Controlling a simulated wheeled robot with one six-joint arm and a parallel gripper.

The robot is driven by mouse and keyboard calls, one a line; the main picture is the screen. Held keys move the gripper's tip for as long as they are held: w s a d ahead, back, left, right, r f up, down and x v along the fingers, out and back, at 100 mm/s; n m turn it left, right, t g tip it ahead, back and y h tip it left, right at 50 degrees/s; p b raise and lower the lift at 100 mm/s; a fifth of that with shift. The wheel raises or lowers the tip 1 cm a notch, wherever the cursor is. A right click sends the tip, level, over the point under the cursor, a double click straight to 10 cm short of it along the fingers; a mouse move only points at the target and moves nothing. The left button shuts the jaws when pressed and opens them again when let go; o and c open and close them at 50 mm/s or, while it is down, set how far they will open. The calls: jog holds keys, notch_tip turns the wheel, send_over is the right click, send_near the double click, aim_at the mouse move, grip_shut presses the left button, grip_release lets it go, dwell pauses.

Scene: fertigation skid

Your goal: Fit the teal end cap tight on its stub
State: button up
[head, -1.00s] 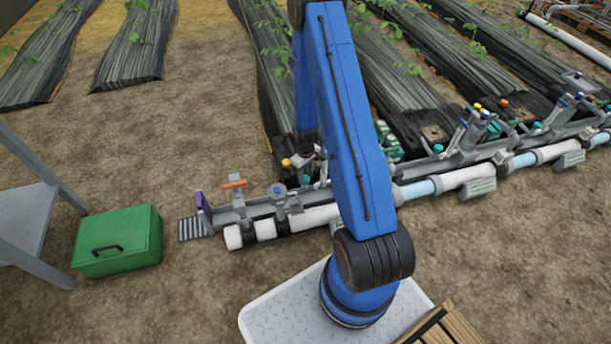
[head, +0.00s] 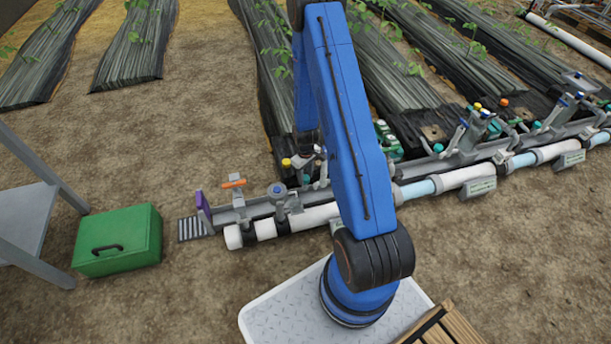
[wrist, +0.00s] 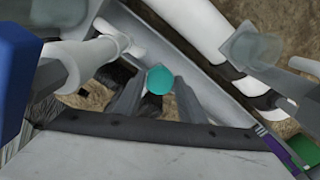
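The teal end cap (wrist: 159,80) shows as a round teal disc in the middle of the wrist view. My gripper (wrist: 161,77) has its two grey fingers pointing down at it, one on each side. The fingers stand apart, with a narrow gap on the right of the cap, so it looks open around the cap. Whether a fingertip touches is unclear. The stub under the cap is hidden, so I cannot see how the cap sits on it. In the head view, my blue arm hides most of the gripper and this spot.
A grey channel (wrist: 188,52) and white pipe (wrist: 204,28) run beside the fingers. Upright valve fittings stand close by, including a grey one (wrist: 255,50) at right.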

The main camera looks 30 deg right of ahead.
jog(key=c, duration=0.4)
jog(key=shift+f+m, duration=0.15)
jog(key=shift+m, duration=1.55)
jog(key=shift+c, duration=0.3)
jog(key=shift+o, duration=1.2)
jog(key=c, duration=0.5)
jog(key=m, duration=0.3)
jog(key=shift+m, duration=1.4)
